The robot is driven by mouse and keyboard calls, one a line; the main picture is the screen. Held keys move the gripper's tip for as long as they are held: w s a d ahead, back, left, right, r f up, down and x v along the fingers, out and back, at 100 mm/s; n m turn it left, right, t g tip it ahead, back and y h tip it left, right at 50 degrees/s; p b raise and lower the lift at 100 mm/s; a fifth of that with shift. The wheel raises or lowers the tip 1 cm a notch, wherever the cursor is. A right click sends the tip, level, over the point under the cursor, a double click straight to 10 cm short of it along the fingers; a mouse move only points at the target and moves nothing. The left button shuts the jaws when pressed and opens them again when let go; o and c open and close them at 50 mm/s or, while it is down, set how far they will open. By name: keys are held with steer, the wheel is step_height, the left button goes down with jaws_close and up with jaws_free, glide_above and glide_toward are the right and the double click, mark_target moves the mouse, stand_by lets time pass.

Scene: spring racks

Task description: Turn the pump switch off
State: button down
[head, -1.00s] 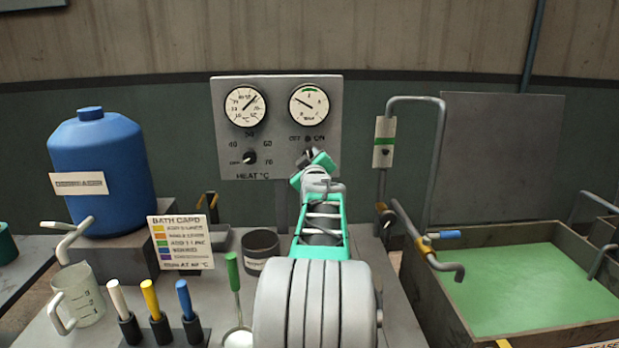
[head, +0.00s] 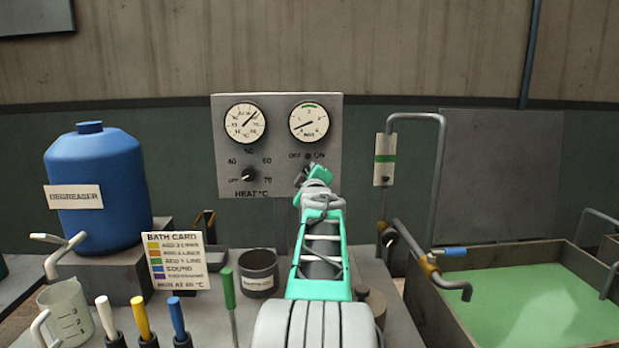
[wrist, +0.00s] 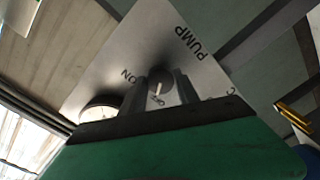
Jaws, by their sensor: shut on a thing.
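The pump switch (wrist: 160,82) is a small dark round knob on the grey control panel (wrist: 105,62), with "PUMP" and "ON" printed near it. My gripper (wrist: 160,92) is shut on the knob, one dark finger on each side. A short pale mark on the knob points down in the wrist view, toward small lettering that looks like "OFF" and away from "ON". In the head view my gripper (head: 313,175) hides most of the switch below the "OFF" and "ON" labels. The pressure gauge (head: 309,123) above it has its needle at lower left.
The heat knob (head: 249,175) and temperature gauge (head: 246,123) are left on the panel. A blue degreaser drum (head: 95,165), bath card (head: 175,260) and dark cup (head: 259,275) stand left. A bent pipe (head: 437,175) and green bath (head: 530,300) are right.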

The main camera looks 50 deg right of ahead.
steer(key=c, duration=0.9)
jaws_free()
steer(key=b+v, duration=0.1)
steer(key=v, duration=0.6)
steer(key=shift+s+a, duration=0.25)
